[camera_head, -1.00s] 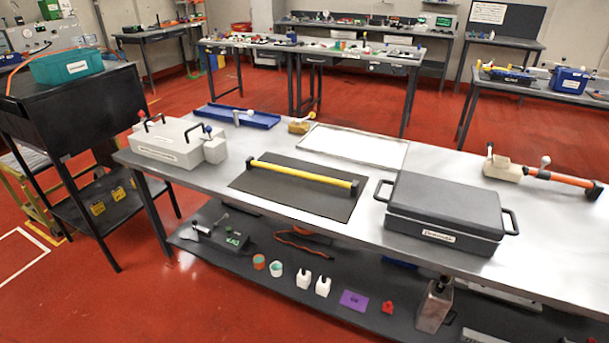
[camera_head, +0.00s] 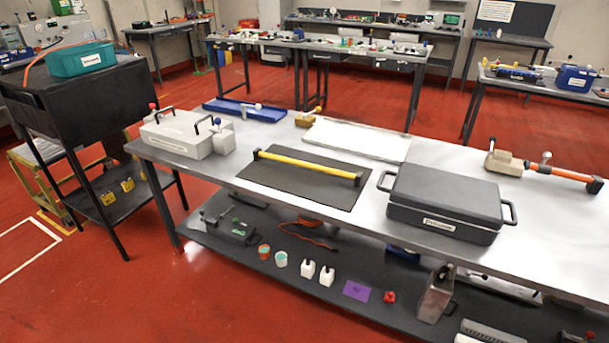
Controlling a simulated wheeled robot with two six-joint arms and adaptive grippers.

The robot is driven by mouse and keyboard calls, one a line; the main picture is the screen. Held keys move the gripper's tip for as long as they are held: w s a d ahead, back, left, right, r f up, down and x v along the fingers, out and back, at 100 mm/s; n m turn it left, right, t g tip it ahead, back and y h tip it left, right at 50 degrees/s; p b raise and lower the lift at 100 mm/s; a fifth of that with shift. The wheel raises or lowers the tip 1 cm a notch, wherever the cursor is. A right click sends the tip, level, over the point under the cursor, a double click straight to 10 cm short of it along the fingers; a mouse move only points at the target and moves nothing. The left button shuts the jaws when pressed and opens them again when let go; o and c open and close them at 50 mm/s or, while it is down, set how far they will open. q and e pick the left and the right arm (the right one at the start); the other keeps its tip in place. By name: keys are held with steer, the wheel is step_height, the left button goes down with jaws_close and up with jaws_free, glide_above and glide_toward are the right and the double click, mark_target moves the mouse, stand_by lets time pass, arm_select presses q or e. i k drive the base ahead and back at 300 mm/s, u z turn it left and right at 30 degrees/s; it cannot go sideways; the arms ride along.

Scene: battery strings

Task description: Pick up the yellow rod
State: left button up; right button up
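The yellow rod (camera_head: 306,166) has black ends and lies across the dark mat (camera_head: 298,194) on the metal workbench (camera_head: 235,165). It runs from the back left of the mat to its right side. Nothing touches the rod except what it lies on. Neither of my grippers shows in the head view.
A dark grey case (camera_head: 445,200) with handles stands right of the mat, and a white box (camera_head: 182,135) stands left. A white tray (camera_head: 357,138) and a blue tray (camera_head: 247,112) lie behind. An orange rod tool (camera_head: 560,174) lies at the far right.

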mark_target(258, 154)
steer(key=k, duration=1.05)
steer(key=u, duration=0.45)
steer(key=i, duration=2.15)
steer(key=z, duration=0.9)
